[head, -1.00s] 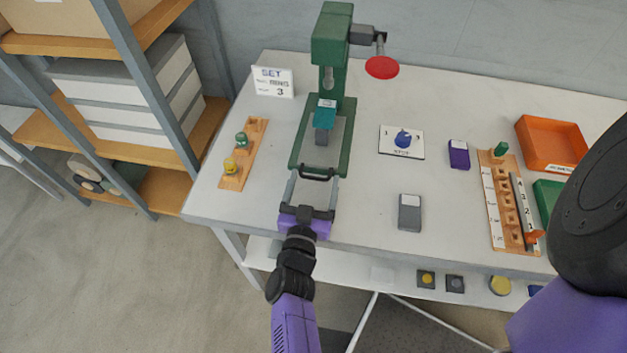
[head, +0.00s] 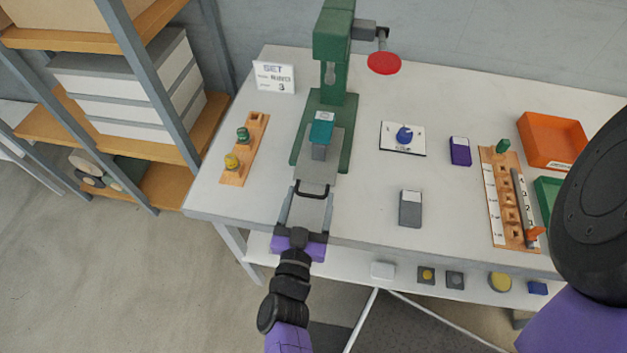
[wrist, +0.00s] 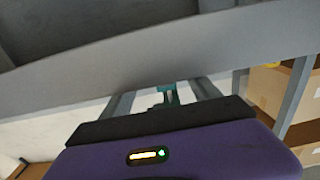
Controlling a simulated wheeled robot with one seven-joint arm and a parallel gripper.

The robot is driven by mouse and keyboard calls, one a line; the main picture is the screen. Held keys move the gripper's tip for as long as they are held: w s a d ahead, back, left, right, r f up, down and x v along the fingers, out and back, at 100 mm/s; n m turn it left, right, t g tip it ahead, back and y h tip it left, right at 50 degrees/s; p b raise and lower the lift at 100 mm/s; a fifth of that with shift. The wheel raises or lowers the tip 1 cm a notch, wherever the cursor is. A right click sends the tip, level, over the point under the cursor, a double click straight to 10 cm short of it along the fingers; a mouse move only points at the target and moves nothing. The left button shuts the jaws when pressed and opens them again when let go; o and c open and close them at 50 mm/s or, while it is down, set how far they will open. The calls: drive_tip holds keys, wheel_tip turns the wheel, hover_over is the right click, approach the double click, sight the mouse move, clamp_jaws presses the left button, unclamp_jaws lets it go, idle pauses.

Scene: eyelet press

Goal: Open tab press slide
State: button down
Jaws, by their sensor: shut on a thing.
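The green press (head: 333,62) stands at the back left of the table, with a red round knob (head: 384,63) on its side lever. Its grey slide (head: 318,168) sticks out of the green base towards the table's front edge. A teal-topped grey block (head: 321,132) sits on the slide, in front of the press column. The slide's black handle (head: 313,194) is at its front end. My gripper (head: 314,188) reaches in from the front, its two long grey fingers at either side of the handle, shut on it. The wrist view shows the fingers (wrist: 163,100) and something teal between them; the handle is not clear there.
A wooden peg rack (head: 244,150) lies left of the press, with a SET card (head: 273,77) behind. To the right are a picture card (head: 402,139), a purple box (head: 460,151), a grey box (head: 410,208), a pegboard (head: 510,200) and an orange tray (head: 552,140). Shelving stands left.

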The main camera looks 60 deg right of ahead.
drive_tip(key=v, duration=0.5)
drive_tip(key=shift+s+a, duration=0.1)
drive_tip(key=shift+s, duration=0.1)
drive_tip(key=shift+c, duration=2.3)
unclamp_jaws()
drive_tip(key=shift+a, duration=0.1)
drive_tip(key=b, duration=0.2)
approach(305, 224)
drive_tip(key=r, duration=0.1)
drive_tip(key=d+r, duration=0.1)
drive_tip(key=r, duration=0.1)
drive_tip(key=shift+r, duration=0.1)
